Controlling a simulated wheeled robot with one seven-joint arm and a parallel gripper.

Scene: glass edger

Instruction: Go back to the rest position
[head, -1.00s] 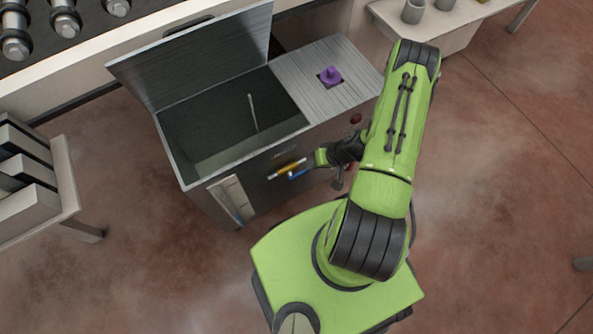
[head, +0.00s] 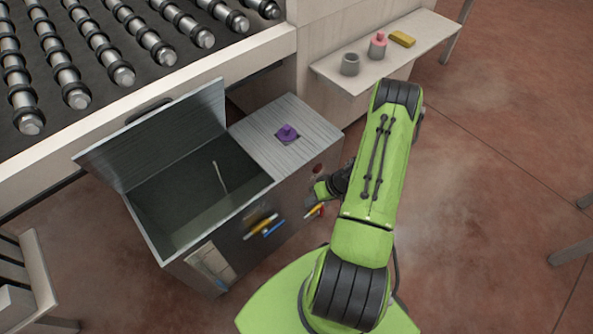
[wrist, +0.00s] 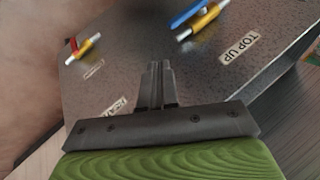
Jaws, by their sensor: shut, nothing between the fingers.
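My gripper (wrist: 156,84) shows in the wrist view with its two dark fingers together and nothing between them. It is in front of the machine's speckled grey front panel (wrist: 130,55), which carries a "TOP UP" label (wrist: 240,47). In the head view the gripper is mostly hidden behind my green arm and lies near the right part of the panel. The metal tank (head: 215,190) has its lid (head: 155,135) standing open, with a thin rod (head: 220,176) inside.
A yellow valve with a blue handle (wrist: 200,18) and another with a red handle (wrist: 83,48) stick out of the panel. A purple knob (head: 287,133) sits on the tank's top. A shelf (head: 385,50) holds a grey cup, a pink bottle and a yellow block.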

